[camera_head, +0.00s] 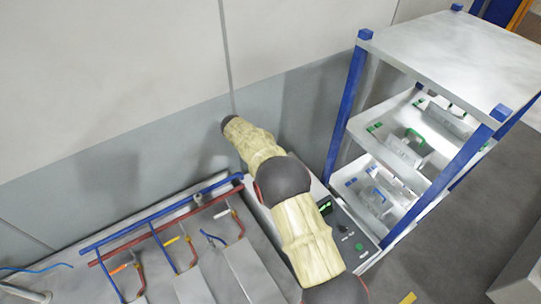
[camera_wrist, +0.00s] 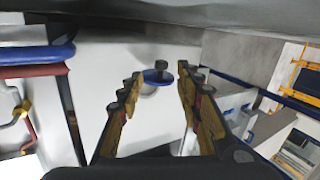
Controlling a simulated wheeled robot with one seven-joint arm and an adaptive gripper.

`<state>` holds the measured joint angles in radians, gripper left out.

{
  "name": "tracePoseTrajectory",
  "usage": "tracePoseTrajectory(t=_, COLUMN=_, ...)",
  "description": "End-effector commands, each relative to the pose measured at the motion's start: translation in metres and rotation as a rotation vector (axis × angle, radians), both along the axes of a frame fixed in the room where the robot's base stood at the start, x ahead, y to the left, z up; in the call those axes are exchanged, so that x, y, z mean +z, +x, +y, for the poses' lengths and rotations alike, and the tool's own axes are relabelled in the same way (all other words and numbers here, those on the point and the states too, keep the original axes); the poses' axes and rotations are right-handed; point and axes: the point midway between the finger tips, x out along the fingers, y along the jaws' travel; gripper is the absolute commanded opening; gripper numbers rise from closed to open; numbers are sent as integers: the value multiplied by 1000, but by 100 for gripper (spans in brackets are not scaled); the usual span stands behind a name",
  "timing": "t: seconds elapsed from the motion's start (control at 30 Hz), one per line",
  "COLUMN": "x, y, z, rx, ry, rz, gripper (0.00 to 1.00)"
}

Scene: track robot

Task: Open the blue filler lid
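The blue filler lid (camera_wrist: 153,76) is a small round blue disc with a dark knob (camera_wrist: 161,65) on top. It sits on a pale surface, straight ahead of my gripper in the wrist view. My gripper (camera_wrist: 159,82) is open, with one finger on each side of the lid in the picture and nothing between them. The lid appears to lie beyond the fingertips; I cannot tell the exact gap. In the head view, my arm covers the middle, and neither the lid nor the gripper fingers can be made out.
Blue and red pipes (camera_head: 150,222) run along the wall at left in the head view. A grey panel (camera_head: 352,236) with green parts lies beside my arm. The wall is close behind.

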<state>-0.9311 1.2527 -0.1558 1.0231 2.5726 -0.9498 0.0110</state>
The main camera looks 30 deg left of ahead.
Motion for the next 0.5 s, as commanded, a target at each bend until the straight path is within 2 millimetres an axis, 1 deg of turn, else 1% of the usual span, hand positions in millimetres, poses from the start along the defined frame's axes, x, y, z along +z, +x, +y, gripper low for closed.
tracePoseTrajectory(t=0.03, x=-9, y=4, z=-3, rx=-1, ry=-2, rz=2, gripper=35)
tracePoseTrajectory(t=0.2, x=-31, y=15, z=-6, rx=-1, ry=0, rz=0, gripper=35)
tracePoseTrajectory(t=0.4, x=-47, y=24, z=-9, rx=0, ry=0, rz=-1, gripper=35)
tracePoseTrajectory(t=0.5, x=-50, y=26, z=-9, rx=0, ry=1, rz=-1, gripper=35)
